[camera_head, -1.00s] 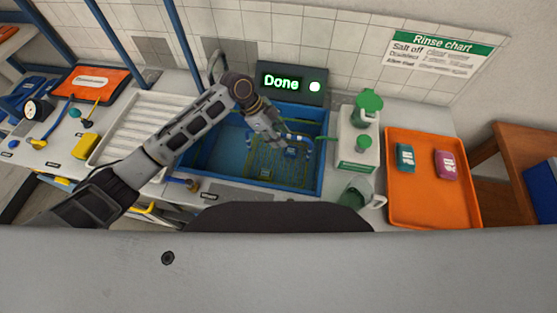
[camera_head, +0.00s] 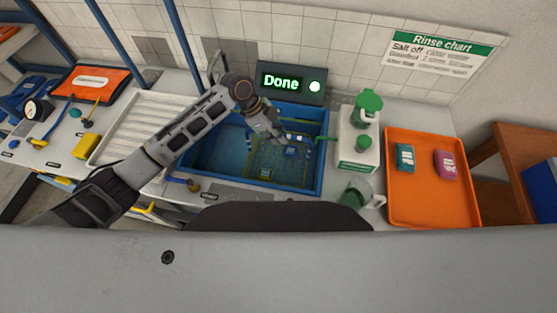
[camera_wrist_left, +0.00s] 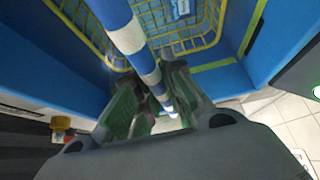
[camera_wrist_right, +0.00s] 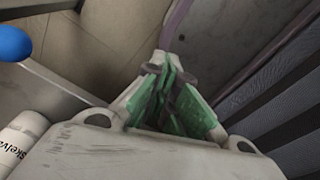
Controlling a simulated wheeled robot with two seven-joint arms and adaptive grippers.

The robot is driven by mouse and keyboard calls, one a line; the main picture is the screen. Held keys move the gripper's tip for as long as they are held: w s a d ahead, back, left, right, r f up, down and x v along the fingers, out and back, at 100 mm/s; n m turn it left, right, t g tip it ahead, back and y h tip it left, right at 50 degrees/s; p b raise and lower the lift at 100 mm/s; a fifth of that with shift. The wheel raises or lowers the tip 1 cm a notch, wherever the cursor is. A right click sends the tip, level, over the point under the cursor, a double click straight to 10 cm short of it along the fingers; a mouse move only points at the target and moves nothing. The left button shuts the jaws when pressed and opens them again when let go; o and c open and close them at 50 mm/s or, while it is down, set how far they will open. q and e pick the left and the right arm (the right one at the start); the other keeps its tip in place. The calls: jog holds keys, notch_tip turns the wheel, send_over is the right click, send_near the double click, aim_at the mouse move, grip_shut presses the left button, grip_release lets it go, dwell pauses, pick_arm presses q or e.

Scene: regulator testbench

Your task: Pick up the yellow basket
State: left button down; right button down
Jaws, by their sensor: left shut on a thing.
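The yellow wire basket (camera_head: 264,160) is in the blue sink basin (camera_head: 215,178), with small blue-labelled items in it. It also shows in the left wrist view (camera_wrist_left: 202,42). Its blue-and-white striped handle (camera_wrist_left: 131,38) runs between the fingers of my left gripper (camera_wrist_left: 157,98), which is shut on it. In the head view my left gripper (camera_head: 280,138) is over the basket and partly hides it. Whether the basket touches the basin floor is hard to tell. My right gripper (camera_wrist_right: 168,75) looks shut and empty, away from the basket, and is not visible in the head view.
A "Done" display (camera_head: 291,83) stands behind the basin. A white box with a green-topped bottle (camera_head: 358,140) and a green jug (camera_head: 356,194) stand to its right, beside an orange tray (camera_head: 432,207). A white ribbed drainer (camera_head: 130,125) lies on the left.

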jog(key=shift+d, duration=0.2)
